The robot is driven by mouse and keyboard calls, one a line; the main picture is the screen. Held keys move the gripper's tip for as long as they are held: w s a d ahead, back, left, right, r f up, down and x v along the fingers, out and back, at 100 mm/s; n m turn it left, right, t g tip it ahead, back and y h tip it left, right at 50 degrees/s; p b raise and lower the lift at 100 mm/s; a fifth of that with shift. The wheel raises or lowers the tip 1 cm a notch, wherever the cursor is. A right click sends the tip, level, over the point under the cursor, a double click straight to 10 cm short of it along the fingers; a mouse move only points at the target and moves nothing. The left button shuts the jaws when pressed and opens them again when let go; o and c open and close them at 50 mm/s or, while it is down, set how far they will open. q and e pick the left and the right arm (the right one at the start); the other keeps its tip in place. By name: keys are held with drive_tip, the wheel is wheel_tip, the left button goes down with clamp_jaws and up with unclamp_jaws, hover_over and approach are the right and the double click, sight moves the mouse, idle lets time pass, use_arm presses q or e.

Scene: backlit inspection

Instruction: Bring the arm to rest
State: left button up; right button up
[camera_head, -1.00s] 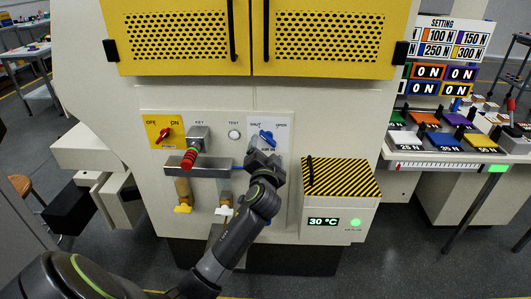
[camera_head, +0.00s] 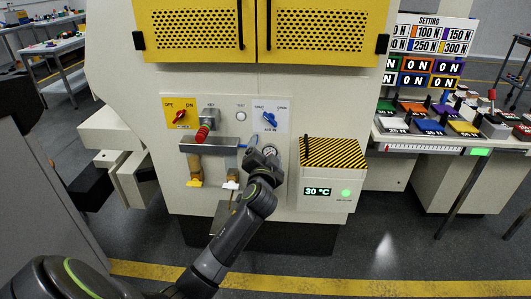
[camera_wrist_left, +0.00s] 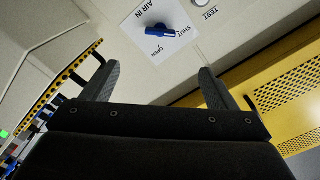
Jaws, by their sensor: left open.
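My left arm (camera_head: 238,228) reaches up from the bottom left of the head view to the front of the cream machine. Its gripper (camera_head: 262,154) is just below the blue AIR IN handle (camera_head: 269,119) in that view and looks apart from it. In the left wrist view the left gripper (camera_wrist_left: 157,82) has its two fingers wide apart with nothing between them. The blue handle (camera_wrist_left: 160,31) shows beyond the fingertips there, clear of both. My right gripper is in neither view.
The panel carries a red switch (camera_head: 180,117), a key switch with a red grip (camera_head: 202,134) and yellow and white taps below. A striped-top box (camera_head: 333,152) reading 30 °C juts out to the right of the gripper. Open floor lies in front, with a yellow line (camera_head: 330,287).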

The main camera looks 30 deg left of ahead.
use_arm(q)
drive_tip(key=s+f+g+h+p, duration=0.1)
drive_tip(key=s+f+g+p, duration=0.1)
drive_tip(key=f, duration=0.8)
drive_tip(key=s+f+g+h+p, duration=0.1)
drive_tip(key=s+f+g+h, duration=0.15)
drive_tip(key=f, duration=0.65)
drive_tip(key=s+d+f+g+h+p, duration=0.1)
drive_tip(key=s+f+g+p, duration=0.2)
drive_tip(key=s+f, duration=1.1)
drive_tip(key=s+d+f+n+g+h+p, duration=0.1)
drive_tip(key=s+f, duration=0.4)
drive_tip(key=s, duration=0.7)
drive_tip(key=s+d+f+n+g+h+p, duration=0.1)
drive_tip(key=s+d+f+g, duration=0.2)
drive_tip(key=s, duration=1)
drive_tip(key=s+d+f+n+g+h+p, duration=0.1)
drive_tip(key=s+d+f+g+p, duration=0.1)
drive_tip(key=s+f, duration=0.7)
drive_tip(key=s+g, duration=0.1)
drive_tip(key=s, duration=0.2)
drive_tip(key=shift+s+n, duration=0.2)
drive_tip(key=shift+n, duration=0.2)
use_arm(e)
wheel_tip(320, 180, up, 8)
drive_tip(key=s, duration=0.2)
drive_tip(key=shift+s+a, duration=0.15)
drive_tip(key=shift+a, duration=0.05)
